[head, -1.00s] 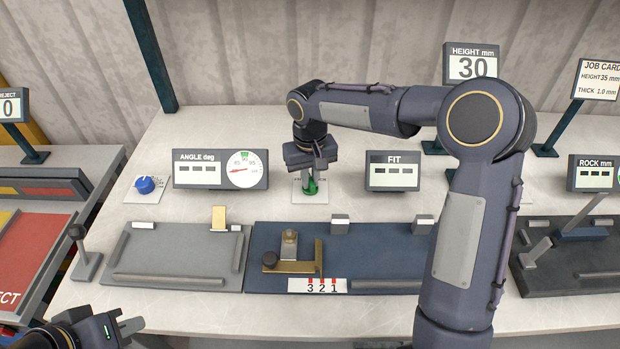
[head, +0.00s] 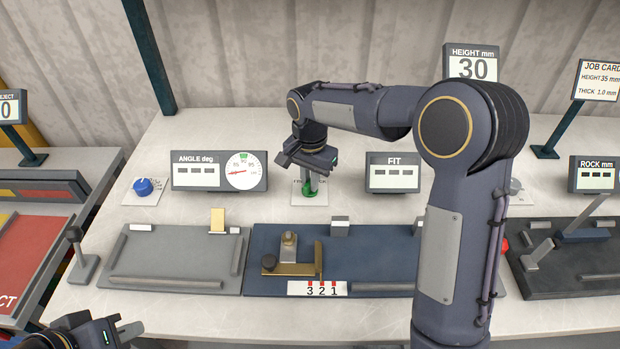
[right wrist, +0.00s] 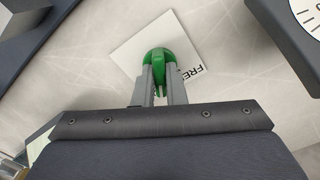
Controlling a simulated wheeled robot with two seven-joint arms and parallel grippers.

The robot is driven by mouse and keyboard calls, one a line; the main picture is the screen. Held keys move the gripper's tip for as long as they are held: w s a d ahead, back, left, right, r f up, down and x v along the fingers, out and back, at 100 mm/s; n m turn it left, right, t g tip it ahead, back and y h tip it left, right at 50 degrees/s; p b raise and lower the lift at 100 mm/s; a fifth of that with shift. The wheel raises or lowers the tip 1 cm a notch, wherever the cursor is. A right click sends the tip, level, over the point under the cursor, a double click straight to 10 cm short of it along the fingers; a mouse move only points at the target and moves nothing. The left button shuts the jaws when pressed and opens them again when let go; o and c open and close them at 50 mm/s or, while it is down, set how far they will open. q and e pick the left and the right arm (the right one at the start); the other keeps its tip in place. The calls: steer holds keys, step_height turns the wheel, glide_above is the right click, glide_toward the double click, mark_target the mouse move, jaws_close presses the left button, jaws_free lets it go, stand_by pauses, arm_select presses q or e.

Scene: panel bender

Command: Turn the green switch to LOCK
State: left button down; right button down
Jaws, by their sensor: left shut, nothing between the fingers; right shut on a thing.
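The green switch (head: 308,189) stands on a small white plate between the angle display and the FIT display. In the right wrist view the green switch (right wrist: 165,62) sits on its white plate (right wrist: 140,48), where the letters "FRE" show beside it; the rest of the lettering is hidden. My right gripper (right wrist: 160,85) is shut on the switch from above, a finger on each side. In the head view my right gripper (head: 309,178) covers part of the switch and plate. My left gripper (head: 127,331) is shut and empty at the lower left, away from the switch.
The angle display (head: 219,171) stands left of the switch and the FIT display (head: 393,172) right. A blue knob (head: 144,187) is further left. The blue fixture (head: 385,262) with a brass piece (head: 290,268) lies in front. My right arm crosses the right half.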

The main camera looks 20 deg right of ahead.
steer(key=shift+m, duration=0.6)
steer(key=c, duration=1.5)
jaws_free()
step_height(320, 180, up, 8)
steer(key=shift+f, duration=0.1)
